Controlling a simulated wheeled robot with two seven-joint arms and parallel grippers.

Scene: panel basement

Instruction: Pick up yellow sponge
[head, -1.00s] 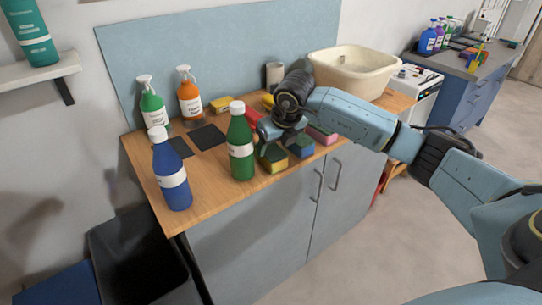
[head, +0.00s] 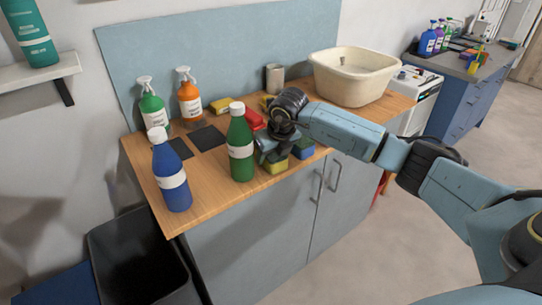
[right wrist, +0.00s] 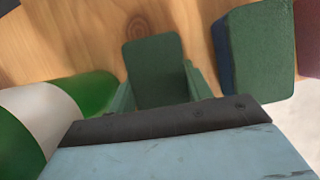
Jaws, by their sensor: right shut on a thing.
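The yellow sponge (head: 276,167) with a green scouring top sits at the front edge of the wooden counter, right of the green bottle. My right gripper (head: 270,152) is down over it and shut on it. The gripper and wrist hide part of the sponge in the head view. In the right wrist view the sponge's green top (right wrist: 153,70) shows between the fingers, and its yellow side is hidden. I cannot tell a gap between sponge and counter. My left gripper is not in view.
A green bottle (head: 241,145) stands close left of the gripper. A blue sponge (head: 303,150) with a green top lies close right; a reddish one (right wrist: 311,35) is beyond it. A blue bottle (head: 170,172), spray bottles and a cream basin (head: 352,78) also stand on the counter.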

